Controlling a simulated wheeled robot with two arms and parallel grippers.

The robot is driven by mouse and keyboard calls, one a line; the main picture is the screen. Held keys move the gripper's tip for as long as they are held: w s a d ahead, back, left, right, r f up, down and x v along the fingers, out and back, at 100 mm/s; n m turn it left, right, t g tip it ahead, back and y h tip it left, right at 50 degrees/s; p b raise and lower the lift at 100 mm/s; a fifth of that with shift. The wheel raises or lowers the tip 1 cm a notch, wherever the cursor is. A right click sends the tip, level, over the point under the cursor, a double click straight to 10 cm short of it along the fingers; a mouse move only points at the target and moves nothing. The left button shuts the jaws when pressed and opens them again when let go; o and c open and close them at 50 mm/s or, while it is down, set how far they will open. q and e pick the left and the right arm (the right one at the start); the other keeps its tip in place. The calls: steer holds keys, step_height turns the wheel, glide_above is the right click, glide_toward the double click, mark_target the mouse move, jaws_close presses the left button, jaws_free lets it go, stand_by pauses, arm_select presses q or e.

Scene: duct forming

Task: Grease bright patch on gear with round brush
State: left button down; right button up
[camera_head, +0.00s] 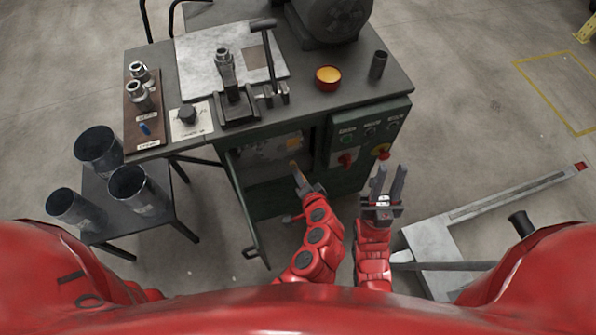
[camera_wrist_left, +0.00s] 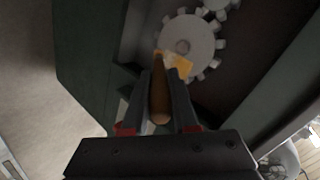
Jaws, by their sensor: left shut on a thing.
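My left gripper (camera_head: 299,178) is shut on the wooden handle of the round brush (camera_wrist_left: 160,95). The brush points away from the gripper into the open cabinet; in the head view it shows as a small tan piece (camera_head: 294,165). The gear (camera_wrist_left: 193,32) is a pale toothed wheel inside the cabinet, with a bright yellow patch (camera_wrist_left: 183,67) on its lower part. The brush's far end overlaps the patch's left edge in the wrist view; I cannot tell if they touch. My right gripper (camera_head: 383,184) is open and empty, right of the left one.
The green cabinet's door (camera_head: 240,205) stands open at left. A bowl with yellow contents (camera_head: 328,77) and a dark cup (camera_head: 378,65) stand on the bench top (camera_head: 350,97). A control panel (camera_head: 368,135) is right of the opening. Metal cylinders (camera_head: 98,147) stand on a side table.

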arm_select(q)
steer(key=shift+s+d, duration=0.1)
steer(key=shift+s, duration=0.45)
steer(key=s, duration=0.1)
steer(key=s+d, duration=0.1)
steer(key=s, duration=0.1)
steer(key=shift+w, duration=0.15)
stand_by(0.7)
glide_toward(296, 166)
steer(key=x, duration=0.3)
steer(key=shift+w+a+p, duration=0.15)
steer(key=shift+a+p, duration=0.15)
steer(key=shift+a, duration=0.1)
steer(key=shift+w+a+f, duration=0.1)
steer(key=shift+w+a, duration=0.05)
steer(key=shift+w, duration=0.3)
steer(key=shift+w+a, duration=0.15)
steer(key=shift+w, duration=0.35)
steer(key=shift+w+a, duration=0.2)
steer(key=shift+w, duration=0.55)
steer(key=shift+d, duration=0.15)
